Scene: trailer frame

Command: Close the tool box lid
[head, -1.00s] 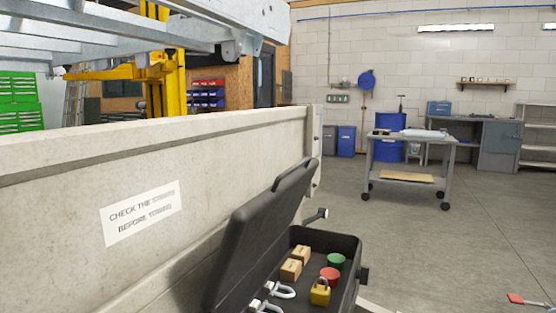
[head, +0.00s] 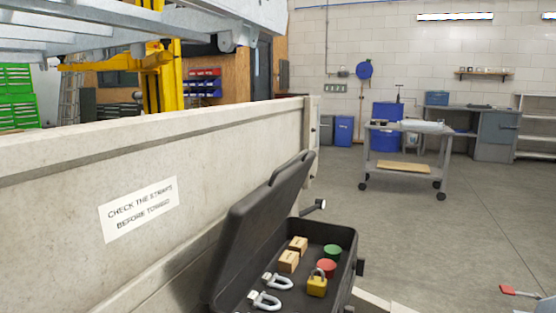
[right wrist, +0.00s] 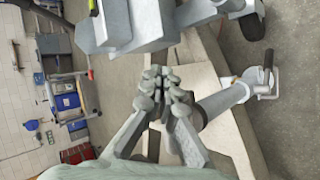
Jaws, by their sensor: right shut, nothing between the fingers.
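The black tool box (head: 345,262) stands open beside the trailer's side wall. Its lid (head: 262,225) is raised and tilted back toward that wall. Inside lie two small cardboard boxes (head: 289,261), a green round item (head: 332,251), a red round item (head: 327,268), a yellow padlock (head: 317,285) and two metal shackles (head: 266,300). My right gripper (right wrist: 165,84) shows only in the right wrist view, with its fingers together and empty. I cannot make out the tool box in that view. My left gripper is in neither current view.
The pale trailer side wall (head: 70,205) runs behind the lid. A red-ended metal part (head: 507,289) shows at the lower right. Grey floor (head: 420,240) is clear between the box and a wheeled cart (head: 404,150). Metal framework (head: 130,40) hangs above the wall.

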